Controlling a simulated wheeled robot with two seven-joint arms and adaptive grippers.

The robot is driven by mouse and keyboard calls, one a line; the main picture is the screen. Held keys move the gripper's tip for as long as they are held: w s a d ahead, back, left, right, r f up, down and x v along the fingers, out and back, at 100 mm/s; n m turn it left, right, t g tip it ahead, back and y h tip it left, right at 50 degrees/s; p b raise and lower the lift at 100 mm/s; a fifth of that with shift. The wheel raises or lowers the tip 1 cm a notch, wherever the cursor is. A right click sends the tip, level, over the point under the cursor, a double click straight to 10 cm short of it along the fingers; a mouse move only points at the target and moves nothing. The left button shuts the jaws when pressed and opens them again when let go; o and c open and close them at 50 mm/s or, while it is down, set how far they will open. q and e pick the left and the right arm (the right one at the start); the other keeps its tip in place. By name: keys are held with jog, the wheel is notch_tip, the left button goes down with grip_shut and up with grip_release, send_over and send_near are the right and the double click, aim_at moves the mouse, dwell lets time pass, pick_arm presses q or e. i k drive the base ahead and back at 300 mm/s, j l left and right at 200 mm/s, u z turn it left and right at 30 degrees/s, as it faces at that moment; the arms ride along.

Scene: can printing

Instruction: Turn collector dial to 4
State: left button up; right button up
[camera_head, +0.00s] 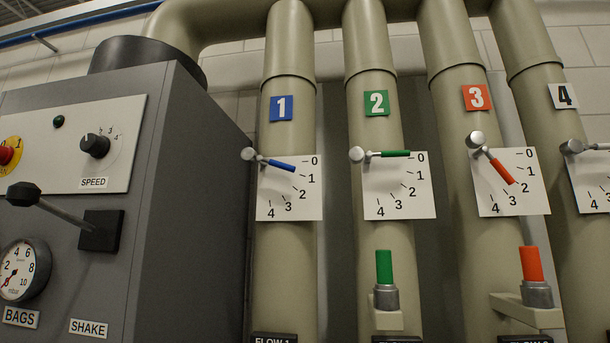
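A black round dial (95,145) sits on the light panel (60,171) of a grey cabinet at the left, above a label reading SPEED (94,183). Small numbers stand around the dial's upper right, with a 4 legible. The dial's exact setting is too small to read for certain. No label reading "collector" shows. Neither of my grippers is in view.
A black-knobbed lever (50,205) juts out below the panel, above a gauge (18,272). A red knob (8,152) is at the left edge. Pipes carry blue (281,165), green (394,154) and red (502,171) pointers, with upright green and red handles below.

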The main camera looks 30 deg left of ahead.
aim_at(98, 146)
jog(key=u, duration=2.45)
